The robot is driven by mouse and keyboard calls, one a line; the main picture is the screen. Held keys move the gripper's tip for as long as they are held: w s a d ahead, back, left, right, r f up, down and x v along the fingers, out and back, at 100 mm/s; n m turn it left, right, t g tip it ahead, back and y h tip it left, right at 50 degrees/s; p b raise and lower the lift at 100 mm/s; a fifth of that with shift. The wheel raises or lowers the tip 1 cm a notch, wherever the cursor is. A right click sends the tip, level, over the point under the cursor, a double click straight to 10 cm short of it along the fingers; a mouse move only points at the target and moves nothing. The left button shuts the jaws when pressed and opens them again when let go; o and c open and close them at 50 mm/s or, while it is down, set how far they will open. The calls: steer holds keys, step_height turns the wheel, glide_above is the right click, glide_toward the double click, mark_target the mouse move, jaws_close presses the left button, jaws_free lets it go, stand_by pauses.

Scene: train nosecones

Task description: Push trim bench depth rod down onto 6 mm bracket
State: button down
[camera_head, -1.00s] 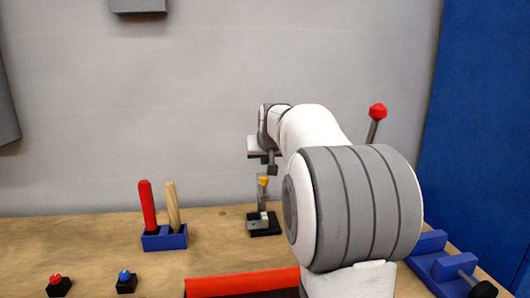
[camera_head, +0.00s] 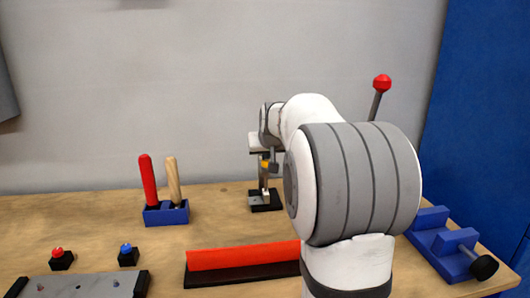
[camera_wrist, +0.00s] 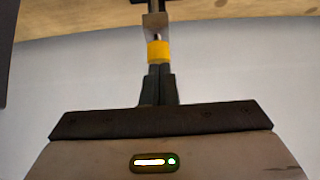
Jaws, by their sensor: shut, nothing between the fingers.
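The depth rod's yellow cap (camera_head: 265,163) shows on a small metal stand with a black base (camera_head: 265,207), at the back middle of the bench in the head view. My gripper (camera_head: 272,167) is shut and empty, right at the cap. In the wrist view, my dark shut fingers (camera_wrist: 158,70) point at the yellow cap (camera_wrist: 158,52), their tips at or very near its top. The metal body of the stand (camera_wrist: 154,20) lies beyond the cap. I cannot make out the 6 mm bracket or the rod's lower end clearly.
A blue holder (camera_head: 166,214) with a red and a wooden handle stands left of the stand. A red bar (camera_head: 243,255) lies in front. Red (camera_head: 59,259) and blue (camera_head: 127,255) knobs are at front left. A blue fixture (camera_head: 447,247) and a red-topped lever (camera_head: 381,84) are at right.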

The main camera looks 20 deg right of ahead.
steer(key=shift+f, duration=0.1)
steer(key=w+r+p+v, duration=0.1)
steer(key=p+v, duration=0.1)
steer(key=v, duration=0.4)
steer(key=w+d+r+p+v, duration=0.1)
steer(key=v, duration=0.6)
steer(key=s+a+f+n+g+p, duration=0.1)
steer(key=s+a+f+g+p, duration=0.1)
steer(key=s+a+f, duration=0.3)
steer(key=s+a+f+n+g+y+p, duration=0.1)
steer(key=s+a+f, duration=0.4)
steer(key=s, duration=0.8)
steer(key=s+a+f+n+g+y+p, duration=0.1)
steer(key=s+a+f+g+p, duration=0.2)
steer(key=s+a, duration=0.4)
step_height(320, 180, down, 3)
steer(key=shift+s+r+p, duration=0.1)
steer(key=shift+s+p, duration=0.7)
steer(key=shift+s, duration=0.3)
